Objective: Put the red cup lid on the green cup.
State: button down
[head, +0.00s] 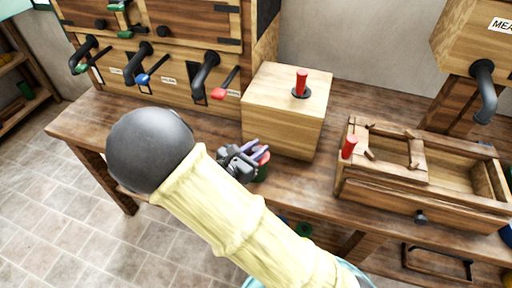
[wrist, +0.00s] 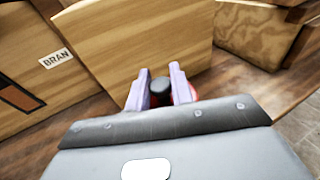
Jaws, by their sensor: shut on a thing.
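My gripper (head: 254,153) is over the front part of the workbench, just in front of a wooden box. It is shut on the dark knob (wrist: 159,87) of the red cup lid (wrist: 188,93); the lid also shows as a small red patch beside the fingers in the head view (head: 264,157). A bit of the green cup (head: 263,173) shows directly below the lid, partly hidden by my arm. I cannot tell whether the lid touches the cup's rim or hangs just above it. The cup is not visible in the wrist view.
The wooden box (head: 285,118) with a red-handled lever stands close behind my gripper. Hoppers with black spouts and coloured levers (head: 205,75) line the back left. A wooden trough (head: 455,180) with a red handle sits at the right. The bench (head: 85,118) is bare at its left end.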

jog(key=c, duration=1.2)
grip_release()
jog(key=shift+c, duration=0.2)
jog(key=shift+r+p, duration=0.35)
jog(key=shift+r, duration=0.25)
jog(key=v, duration=1.2)
jog(key=shift+f, duration=0.2)
